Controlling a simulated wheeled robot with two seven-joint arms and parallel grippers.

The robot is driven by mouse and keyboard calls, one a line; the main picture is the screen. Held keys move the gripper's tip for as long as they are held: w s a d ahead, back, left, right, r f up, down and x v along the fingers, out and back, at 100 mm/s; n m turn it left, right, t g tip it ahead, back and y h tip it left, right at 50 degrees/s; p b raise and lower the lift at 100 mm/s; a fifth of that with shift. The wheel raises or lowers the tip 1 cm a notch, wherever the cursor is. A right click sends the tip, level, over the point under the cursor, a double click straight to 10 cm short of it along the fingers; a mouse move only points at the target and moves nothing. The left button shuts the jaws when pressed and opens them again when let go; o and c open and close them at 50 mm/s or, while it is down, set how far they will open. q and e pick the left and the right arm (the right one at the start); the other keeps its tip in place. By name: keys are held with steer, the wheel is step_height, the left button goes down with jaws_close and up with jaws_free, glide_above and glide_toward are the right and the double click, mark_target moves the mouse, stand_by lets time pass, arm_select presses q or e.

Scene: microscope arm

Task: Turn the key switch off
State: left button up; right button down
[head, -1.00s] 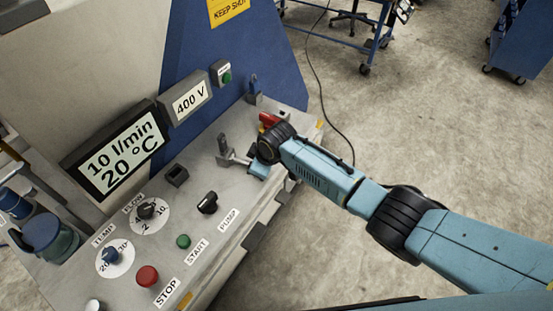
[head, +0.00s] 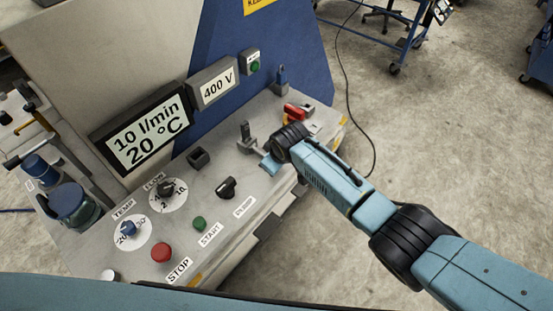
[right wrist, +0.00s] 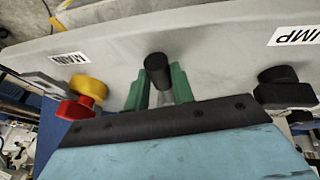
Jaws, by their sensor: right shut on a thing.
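My right gripper (head: 250,148) comes in from the right over the far part of the grey control panel (head: 225,212). In the right wrist view its green fingers (right wrist: 157,92) are shut on an upright part with a black cylindrical end (right wrist: 157,70). This dark part also stands up at the fingers in the head view (head: 245,130). I take it for the key switch, but its base is hidden and no label shows by it. My left gripper is out of view; only a blue arm link of mine shows along the bottom edge.
Beyond the gripper is a red and yellow main switch (head: 293,111), close by in the right wrist view (right wrist: 82,97). The pump knob (head: 227,187), green start button (head: 199,223) and red stop button (head: 161,252) lie nearer. Displays (head: 143,128) stand behind the panel.

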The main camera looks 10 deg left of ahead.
steer(key=c, duration=1.2)
jaws_free()
steer(key=shift+s, duration=0.1)
steer(key=shift+s+d+r, duration=0.1)
steer(key=shift+r, duration=0.4)
steer(key=p+v, duration=0.2)
steer(key=v, duration=1)
steer(key=shift+s+r, duration=0.15)
